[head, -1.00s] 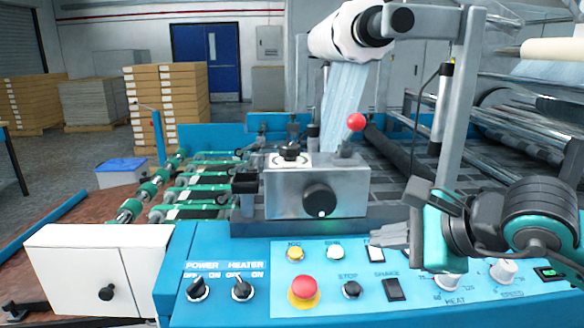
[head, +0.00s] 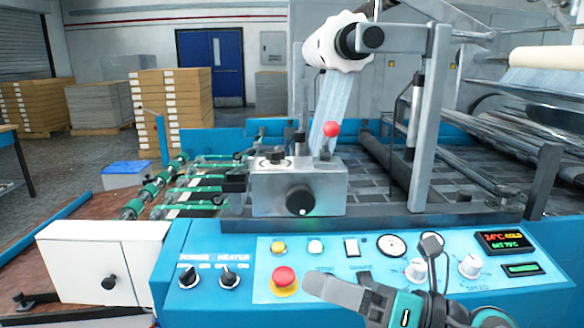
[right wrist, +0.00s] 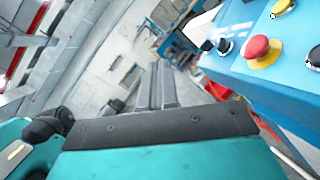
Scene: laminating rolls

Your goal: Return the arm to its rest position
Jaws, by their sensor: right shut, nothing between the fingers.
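My right arm comes in at the lower right of the head view, teal and dark grey. Its gripper (head: 312,284) points left in front of the control panel (head: 262,258), just right of the red stop button (head: 284,277). The fingers are closed together with nothing between them. In the right wrist view the grey fingers (right wrist: 158,82) lie side by side, and the red button (right wrist: 262,50) is to their right. I cannot tell the exact gap between gripper and panel. My left gripper is not in view.
The panel has power and heater knobs (head: 228,276), dials and a display (head: 505,242) reading 24°C. A metal block with a black knob (head: 299,198) and a red-topped lever (head: 331,130) stand behind it. A white box (head: 105,262) sits at the left.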

